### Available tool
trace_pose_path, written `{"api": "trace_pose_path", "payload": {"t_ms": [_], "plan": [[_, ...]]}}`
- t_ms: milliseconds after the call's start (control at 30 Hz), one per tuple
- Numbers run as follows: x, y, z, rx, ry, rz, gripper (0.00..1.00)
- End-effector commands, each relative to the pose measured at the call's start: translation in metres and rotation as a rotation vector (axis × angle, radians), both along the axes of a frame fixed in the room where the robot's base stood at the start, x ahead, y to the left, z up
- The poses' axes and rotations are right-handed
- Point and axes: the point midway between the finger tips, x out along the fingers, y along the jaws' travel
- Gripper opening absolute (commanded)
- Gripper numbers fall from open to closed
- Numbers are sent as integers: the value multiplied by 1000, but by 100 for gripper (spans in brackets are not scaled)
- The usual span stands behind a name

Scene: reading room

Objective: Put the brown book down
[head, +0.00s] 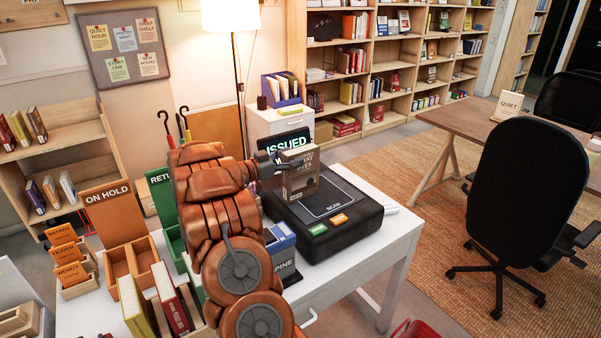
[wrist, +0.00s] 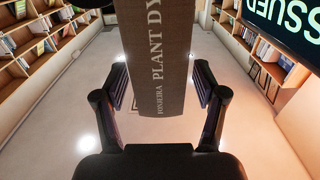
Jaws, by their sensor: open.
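The brown book (head: 301,174) is upright over the pad of the black scanner (head: 345,228), with its cover facing the camera. Its lower edge appears to meet the pad. In the wrist view its spine (wrist: 162,75), lettered "PLANT DY", runs between the fingers. My gripper (wrist: 162,95) is open around the spine, with a gap between each finger and the book. In the head view my gripper (head: 282,162) is at the book's left edge, partly hidden by my arm.
The scanner sits on a white table (head: 375,262). An "ISSUED" sign (head: 287,141) stands behind the book. A black chair (head: 520,190) is at right.

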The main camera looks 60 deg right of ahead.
Motion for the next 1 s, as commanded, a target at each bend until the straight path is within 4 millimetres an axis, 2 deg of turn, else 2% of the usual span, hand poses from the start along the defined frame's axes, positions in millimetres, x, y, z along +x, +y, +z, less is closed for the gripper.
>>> {"api": "trace_pose_path", "payload": {"t_ms": [300,700,1000], "plan": [[-16,-27,-1,1,2,0,71],[-18,-33,-2,1,0,1,71],[-18,-33,-2,1,0,1,40]]}}
